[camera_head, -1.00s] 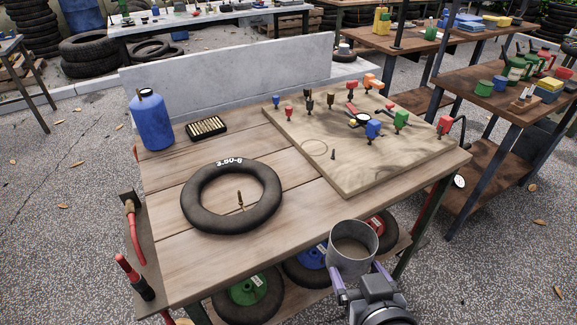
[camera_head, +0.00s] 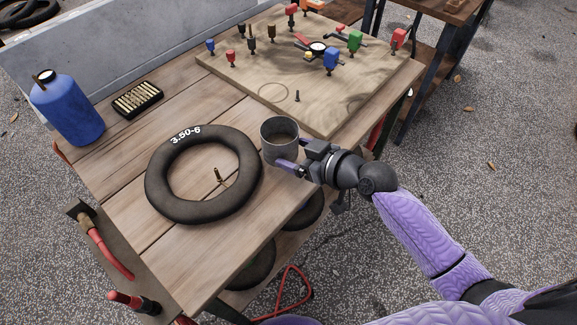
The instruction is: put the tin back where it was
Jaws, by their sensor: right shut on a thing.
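The tin (camera_head: 279,150) is a grey, open-topped metal cylinder, upright and empty-looking inside. My right gripper (camera_head: 291,157) is shut on its right side, with the arm coming in from the lower right. The tin is over the front part of the wooden table, just right of the black inner tube; I cannot tell whether it touches the tabletop. A thin ring mark (camera_head: 273,92) shows on the pale board (camera_head: 330,110), beyond the tin, with nothing standing on it. My left gripper is out of view.
The inner tube (camera_head: 160,185) lies flat with a brass valve stem. Several coloured fittings stand across the board, and a small dark peg (camera_head: 297,96) is right of the ring. A blue bottle (camera_head: 70,115) and a cartridge tray (camera_head: 138,99) are at the left.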

